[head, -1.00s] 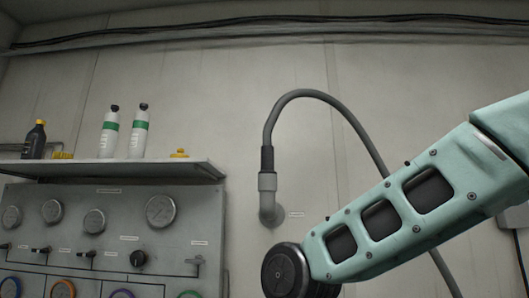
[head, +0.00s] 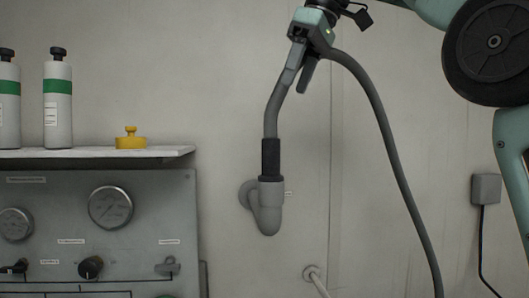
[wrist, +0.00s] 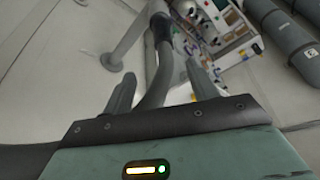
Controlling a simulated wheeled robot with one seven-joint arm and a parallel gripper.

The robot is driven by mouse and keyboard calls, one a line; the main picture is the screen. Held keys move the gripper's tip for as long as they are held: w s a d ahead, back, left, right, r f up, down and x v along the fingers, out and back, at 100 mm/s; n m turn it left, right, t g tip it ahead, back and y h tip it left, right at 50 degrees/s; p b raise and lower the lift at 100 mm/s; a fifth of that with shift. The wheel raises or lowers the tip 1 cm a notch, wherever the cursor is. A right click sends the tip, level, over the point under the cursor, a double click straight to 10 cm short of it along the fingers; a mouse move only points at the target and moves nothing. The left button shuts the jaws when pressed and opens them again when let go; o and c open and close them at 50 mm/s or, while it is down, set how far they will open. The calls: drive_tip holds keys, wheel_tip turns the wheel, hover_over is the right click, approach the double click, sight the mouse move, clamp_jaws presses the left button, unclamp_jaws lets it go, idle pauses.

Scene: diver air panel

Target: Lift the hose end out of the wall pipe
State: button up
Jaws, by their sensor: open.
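The grey hose (head: 375,100) arches over and comes down to a black cuffed hose end (head: 271,158). The cuff sits upright in the mouth of the grey wall pipe (head: 268,208), an elbow coming out of the wall. My gripper (head: 300,75) is above the cuff, pointing down, with its fingers on either side of the hose near the top of its bend. In the wrist view the hose (wrist: 158,85) runs between the two open fingers (wrist: 160,70), and the dark cuff shows beyond them. Whether a finger touches the hose is unclear.
A gauge panel (head: 110,235) and a shelf (head: 90,155) are on the left. The shelf holds white bottles (head: 58,100) with green bands and a yellow cap (head: 131,140). A wall box (head: 486,189) with a cable is at right. The wall around the pipe is mostly clear.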

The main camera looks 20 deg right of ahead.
hover_over(268, 159)
drive_tip(key=w+d, duration=0.1)
drive_tip(key=d, duration=0.1)
wheel_tip(268, 159, down, 11)
drive_tip(key=shift+d+r, duration=0.1)
drive_tip(key=shift+s+p+x, duration=0.15)
drive_tip(key=shift+p+x, duration=0.45)
drive_tip(key=shift+x, duration=0.5)
drive_tip(key=shift+s+p+x, duration=0.2)
drive_tip(key=shift+p+x, duration=0.4)
drive_tip(key=shift+x, duration=0.5)
drive_tip(key=shift+w+f, duration=0.2)
drive_tip(key=shift+f, duration=0.35)
drive_tip(key=c, duration=1.1)
